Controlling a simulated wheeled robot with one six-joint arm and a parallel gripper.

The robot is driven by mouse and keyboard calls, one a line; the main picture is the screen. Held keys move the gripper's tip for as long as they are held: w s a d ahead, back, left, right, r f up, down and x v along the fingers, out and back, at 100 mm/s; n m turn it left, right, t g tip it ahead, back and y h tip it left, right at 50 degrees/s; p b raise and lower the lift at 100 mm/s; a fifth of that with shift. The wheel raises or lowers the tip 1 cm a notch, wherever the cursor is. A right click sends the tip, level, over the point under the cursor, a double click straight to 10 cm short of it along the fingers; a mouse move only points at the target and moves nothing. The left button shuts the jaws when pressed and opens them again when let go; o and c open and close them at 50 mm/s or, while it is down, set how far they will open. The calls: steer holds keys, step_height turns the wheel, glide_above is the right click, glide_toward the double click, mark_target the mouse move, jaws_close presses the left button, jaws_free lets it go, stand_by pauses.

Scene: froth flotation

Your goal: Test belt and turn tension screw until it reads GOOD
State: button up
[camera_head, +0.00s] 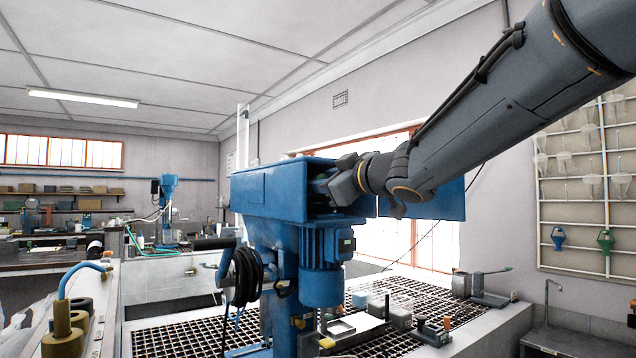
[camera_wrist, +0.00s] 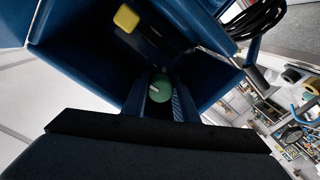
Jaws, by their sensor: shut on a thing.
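The blue flotation machine's belt housing (camera_head: 270,190) stands open in the head view, with its blue door panel (camera_head: 440,200) out to the right. My gripper (camera_head: 326,184) reaches into the opening from the right. In the wrist view my gripper (camera_wrist: 160,97) is shut on a round green knob with a white mark, apparently the tension screw (camera_wrist: 161,86). The knob sits between the two dark fingers, inside the blue housing. A yellow block (camera_wrist: 126,18) lies deeper in the housing. The belt cannot be made out clearly, and no reading is legible.
A blue motor (camera_head: 322,270) hangs below the housing. A coiled black cable (camera_head: 246,275) hangs at its left. Small containers and tools stand on the black grating (camera_head: 400,290) below. A rack with glassware (camera_head: 590,180) hangs on the right wall.

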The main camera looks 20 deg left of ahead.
steer(key=o, duration=0.8)
steer(key=b+v, duration=0.1)
steer(key=v, duration=0.6)
steer(key=shift+s+d+f, duration=0.1)
steer(key=shift+s+d, duration=0.1)
steer(key=shift+d, duration=0.1)
